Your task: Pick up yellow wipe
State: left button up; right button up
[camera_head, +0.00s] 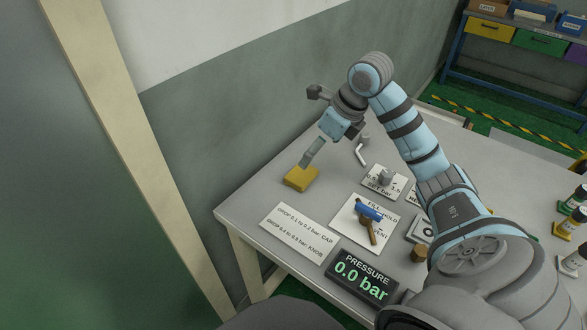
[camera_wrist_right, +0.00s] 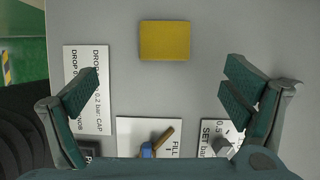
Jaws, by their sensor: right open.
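The yellow wipe (camera_head: 300,179) is a flat yellow block lying on the grey table near its left edge, beside the wall. In the right wrist view the wipe (camera_wrist_right: 165,41) is fully visible at the top centre, ahead of the fingers. My right gripper (camera_wrist_right: 163,92) is open and empty, with one finger to each side of the wipe's line. In the head view my right gripper (camera_head: 321,148) is over the table just behind and above the wipe; its fingers are partly hidden. My left gripper is not in view.
The wall (camera_head: 230,120) runs along the back left.

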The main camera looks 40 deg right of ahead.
jog(key=x, duration=0.3)
jog(key=b+x, duration=0.1)
jog(key=shift+s+f, duration=0.3)
jog(key=shift+f, duration=0.1)
jog(key=x, duration=0.2)
jog(key=b+x, duration=0.1)
jog(key=x, duration=0.2)
jog(key=d+x, duration=0.1)
jog(key=x, duration=0.1)
jog(key=shift+w+a, duration=0.15)
jog(key=shift+w, duration=0.3)
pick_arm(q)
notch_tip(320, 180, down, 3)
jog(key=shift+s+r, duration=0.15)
pick_arm(e)
jog(key=c, duration=1)
jog(key=shift+r, duration=0.1)
notch_tip(320, 180, up, 10)
jog(key=p, duration=0.2)
pick_arm(q)
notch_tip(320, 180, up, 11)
jog(key=p, duration=0.8)
jog(key=shift+p, duration=0.3)
pick_arm(e)
notch_tip(320, 180, up, 10)
send_over(302, 174)
jog(key=shift+s, duration=0.35)
